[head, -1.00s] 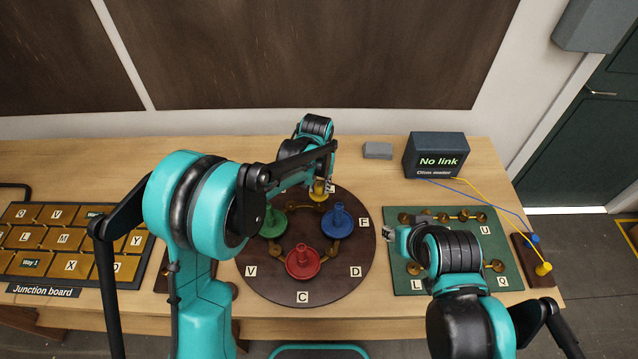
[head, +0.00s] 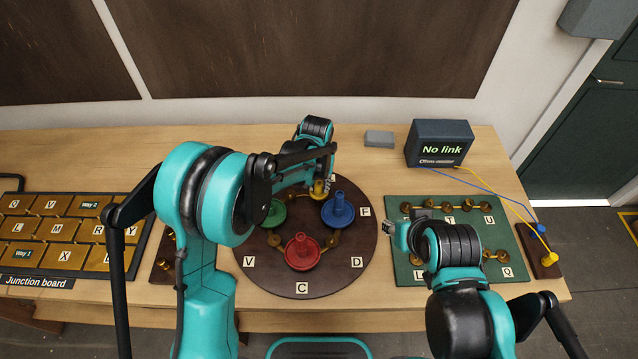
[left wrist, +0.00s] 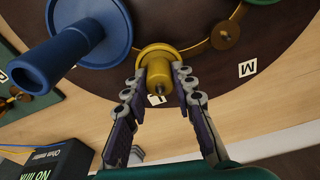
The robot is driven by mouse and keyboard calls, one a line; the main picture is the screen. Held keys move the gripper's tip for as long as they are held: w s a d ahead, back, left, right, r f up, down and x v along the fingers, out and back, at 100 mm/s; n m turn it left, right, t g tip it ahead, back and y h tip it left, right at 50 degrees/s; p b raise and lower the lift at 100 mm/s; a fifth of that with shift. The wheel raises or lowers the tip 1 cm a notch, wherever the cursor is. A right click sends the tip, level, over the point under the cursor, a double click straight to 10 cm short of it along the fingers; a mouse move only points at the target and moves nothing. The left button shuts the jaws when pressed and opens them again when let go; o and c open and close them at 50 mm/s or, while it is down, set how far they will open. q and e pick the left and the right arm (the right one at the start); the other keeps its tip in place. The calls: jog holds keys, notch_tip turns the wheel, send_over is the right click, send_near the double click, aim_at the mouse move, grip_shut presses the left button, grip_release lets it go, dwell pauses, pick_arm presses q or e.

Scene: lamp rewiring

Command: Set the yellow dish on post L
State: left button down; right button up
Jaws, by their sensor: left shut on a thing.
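The yellow dish (head: 318,189) is at the back of the dark round board (head: 350,265), partly hidden by my left gripper (head: 325,183) in the head view. In the left wrist view, my left gripper (left wrist: 159,78) has a finger on each side of the yellow dish's stem (left wrist: 158,70) and is shut on it. The dish seems to be at the board; whether it is lifted I cannot tell. A label L (head: 418,275) shows on the green board (head: 511,240), partly covered by my right arm. My right gripper (head: 391,229) is above that board's left edge; its jaws are unclear.
Blue (head: 338,211), red (head: 302,252) and green (head: 273,214) dishes stand on the round board. The blue one is close to my left gripper. The ohm meter (head: 439,144) reads "No link". The junction board (head: 60,235) is at left.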

aim_at(318, 194)
pick_arm(q)
jog(key=shift+f+b, duration=0.45)
jog(key=shift+f, duration=0.1)
jog(key=c, duration=1.2)
grip_release()
jog(key=shift+o, duration=0.2)
notch_tip(318, 194, up, 12)
jog(key=s, duration=0.1)
jog(key=shift+s+a, duration=0.15)
jog(key=shift+s, duration=0.05)
